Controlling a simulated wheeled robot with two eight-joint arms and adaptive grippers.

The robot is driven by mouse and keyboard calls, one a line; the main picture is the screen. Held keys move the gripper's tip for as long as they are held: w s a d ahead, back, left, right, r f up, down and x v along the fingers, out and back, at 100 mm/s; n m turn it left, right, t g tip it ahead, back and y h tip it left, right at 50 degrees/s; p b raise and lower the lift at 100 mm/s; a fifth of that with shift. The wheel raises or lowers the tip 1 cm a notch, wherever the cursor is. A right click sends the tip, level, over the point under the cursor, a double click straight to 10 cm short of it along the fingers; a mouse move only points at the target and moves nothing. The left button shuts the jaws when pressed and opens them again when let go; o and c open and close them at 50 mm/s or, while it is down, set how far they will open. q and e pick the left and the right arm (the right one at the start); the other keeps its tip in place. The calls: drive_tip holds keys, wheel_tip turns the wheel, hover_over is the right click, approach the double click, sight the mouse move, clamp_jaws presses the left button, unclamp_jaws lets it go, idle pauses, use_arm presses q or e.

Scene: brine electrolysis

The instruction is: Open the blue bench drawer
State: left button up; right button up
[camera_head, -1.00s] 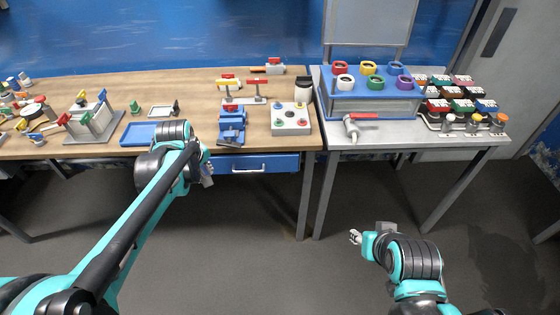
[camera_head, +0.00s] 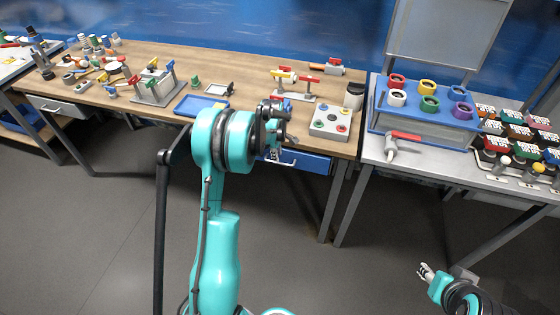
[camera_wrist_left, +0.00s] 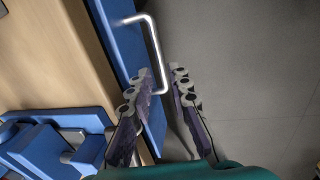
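The blue drawer (camera_head: 318,164) sits under the wooden bench top, its front looking flush with the edge. Its silver bar handle (camera_head: 287,162) is partly hidden by my left arm in the head view. My left gripper (camera_head: 273,153) is at the handle. In the left wrist view, the handle (camera_wrist_left: 155,50) stands out from the blue front, and my left gripper (camera_wrist_left: 160,88) is open. Its fingers lie either side of the handle's lower end; contact is unclear. My right gripper (camera_head: 427,272) is far from the drawer at the lower right, too small to judge.
The wooden bench top (camera_head: 240,65) carries a control box (camera_head: 331,122), a blue tray (camera_head: 200,105) and clamps. A metal table (camera_head: 430,155) with a blue rack stands at the right. The floor in front of the drawer is clear apart from my arm.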

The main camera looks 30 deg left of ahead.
use_arm(q)
drive_tip(key=f, duration=0.3)
drive_tip(key=f+b, duration=0.1)
drive_tip(key=shift+w+f, duration=0.25)
drive_tip(key=shift+w, duration=0.15)
use_arm(e)
drive_tip(key=shift+f, duration=0.8)
use_arm(q)
clamp_jaws()
